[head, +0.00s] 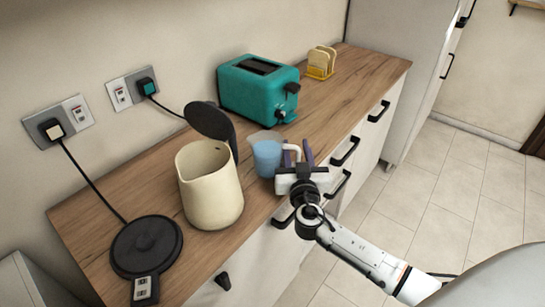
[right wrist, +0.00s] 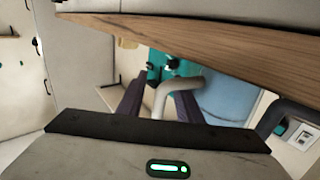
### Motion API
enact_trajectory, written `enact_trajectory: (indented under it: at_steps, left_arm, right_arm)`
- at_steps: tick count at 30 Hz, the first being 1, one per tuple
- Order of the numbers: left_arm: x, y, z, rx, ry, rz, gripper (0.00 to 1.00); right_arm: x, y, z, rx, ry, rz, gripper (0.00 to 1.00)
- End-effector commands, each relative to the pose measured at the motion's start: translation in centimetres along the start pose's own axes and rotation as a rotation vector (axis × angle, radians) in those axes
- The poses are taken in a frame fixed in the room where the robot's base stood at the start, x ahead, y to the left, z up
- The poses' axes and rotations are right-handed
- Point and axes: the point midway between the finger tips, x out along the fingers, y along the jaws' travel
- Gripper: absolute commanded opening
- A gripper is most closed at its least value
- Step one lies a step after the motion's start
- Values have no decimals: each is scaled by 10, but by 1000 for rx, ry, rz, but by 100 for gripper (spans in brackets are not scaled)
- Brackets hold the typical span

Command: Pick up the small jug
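The small jug (head: 267,158) is translucent blue with a pale handle and stands upright on the wooden worktop, near its front edge. In the right wrist view the jug (right wrist: 228,98) fills the right of centre, and its pale handle (right wrist: 163,98) comes between my fingers. My right gripper (head: 297,155) is at the jug's handle side, over the worktop's front edge. Its dark purple fingers stand apart, one on each side of the handle, in the wrist view (right wrist: 158,103). I cannot tell whether either finger touches the handle. My left gripper is not in view.
A cream kettle (head: 210,188) with its lid raised stands left of the jug. Its black base (head: 146,246) lies nearer the left end. A teal toaster (head: 258,88) and yellow toast rack (head: 321,63) stand further back. Drawers with black handles (head: 345,151) line the front.

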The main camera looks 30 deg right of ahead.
Motion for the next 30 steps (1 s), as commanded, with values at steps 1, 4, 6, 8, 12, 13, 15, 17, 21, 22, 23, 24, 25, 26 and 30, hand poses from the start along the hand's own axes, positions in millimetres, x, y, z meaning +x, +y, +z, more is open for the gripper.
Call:
enact_trajectory:
  at_steps: [1, 4, 6, 8, 12, 13, 15, 17, 21, 22, 23, 24, 25, 26, 30]
  left_arm:
    - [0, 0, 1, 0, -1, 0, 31]
    - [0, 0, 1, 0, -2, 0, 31]
    - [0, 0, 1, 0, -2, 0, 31]
    - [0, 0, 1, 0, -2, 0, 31]
    - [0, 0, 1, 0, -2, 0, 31]
    - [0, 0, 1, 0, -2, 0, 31]
    - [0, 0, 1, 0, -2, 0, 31]
    - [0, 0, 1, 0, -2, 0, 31]
    - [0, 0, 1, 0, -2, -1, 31]
    - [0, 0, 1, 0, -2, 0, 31]
    - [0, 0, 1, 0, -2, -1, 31]
    - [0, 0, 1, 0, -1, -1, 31]
    - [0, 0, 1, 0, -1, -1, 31]
    - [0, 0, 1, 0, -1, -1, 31]
    - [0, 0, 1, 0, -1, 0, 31]
  right_arm:
    - [0, 0, 0, 0, 0, 0, 33]
    - [0, 0, 0, 0, 0, 0, 17]
    - [0, 0, 0, 0, 0, 0, 6]
    - [0, 0, 0, 0, 0, 0, 0]
    - [0, 0, 0, 0, 0, 1, 0]
    - [0, 0, -2, 2, 3, 1, 0]
    - [0, 0, -2, 2, 3, 1, 0]
    - [0, 0, -2, 2, 3, 1, 0]
    - [0, 0, -2, 2, 3, 1, 0]
    - [0, 0, -2, 2, 3, 1, 0]
    - [0, 0, -3, 2, 3, 1, 0]
    - [0, 0, -4, 2, 3, 1, 0]
    - [0, 0, -5, 2, 3, 1, 0]
    - [0, 0, -6, 2, 4, 1, 0]
    - [0, 0, -12, 4, 3, 2, 0]
